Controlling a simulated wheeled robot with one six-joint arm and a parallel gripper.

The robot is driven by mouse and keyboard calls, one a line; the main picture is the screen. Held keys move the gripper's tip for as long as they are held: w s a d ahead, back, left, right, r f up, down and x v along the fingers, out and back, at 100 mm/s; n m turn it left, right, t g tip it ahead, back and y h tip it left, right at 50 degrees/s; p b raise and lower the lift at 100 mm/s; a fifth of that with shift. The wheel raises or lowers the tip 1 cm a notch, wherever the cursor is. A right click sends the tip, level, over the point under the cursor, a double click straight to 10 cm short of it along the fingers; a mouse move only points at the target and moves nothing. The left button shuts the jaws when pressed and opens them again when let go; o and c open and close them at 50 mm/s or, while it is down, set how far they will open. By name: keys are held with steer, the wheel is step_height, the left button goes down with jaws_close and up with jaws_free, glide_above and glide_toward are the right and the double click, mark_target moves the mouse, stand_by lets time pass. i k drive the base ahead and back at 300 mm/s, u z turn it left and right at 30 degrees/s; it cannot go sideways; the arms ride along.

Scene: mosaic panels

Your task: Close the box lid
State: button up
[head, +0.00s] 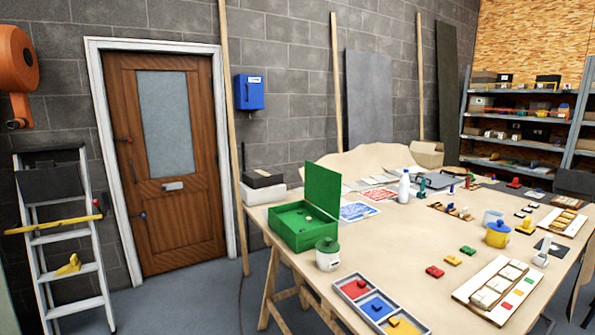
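The green box (297,238) stands at the left corner of the large work table. Its green lid (322,190) is open and stands roughly upright along the box's back right side. The inside of the box shows green, with a few small pale items in it. My gripper is not in view, and no arm is seen near the box.
A white jar with a green lid (328,256) stands close in front of the box. A grey tray (343,289) with red, blue and yellow pieces lies nearer on the table (400,240). A stepladder (65,240) stands at the left. Floor shows between ladder and table.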

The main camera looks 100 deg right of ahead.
mark_target(322, 185)
steer(key=i, duration=0.2)
steer(key=z, duration=2.75)
steer(key=i, duration=2.75)
steer(key=z, duration=2.5)
steer(key=i, duration=0.25)
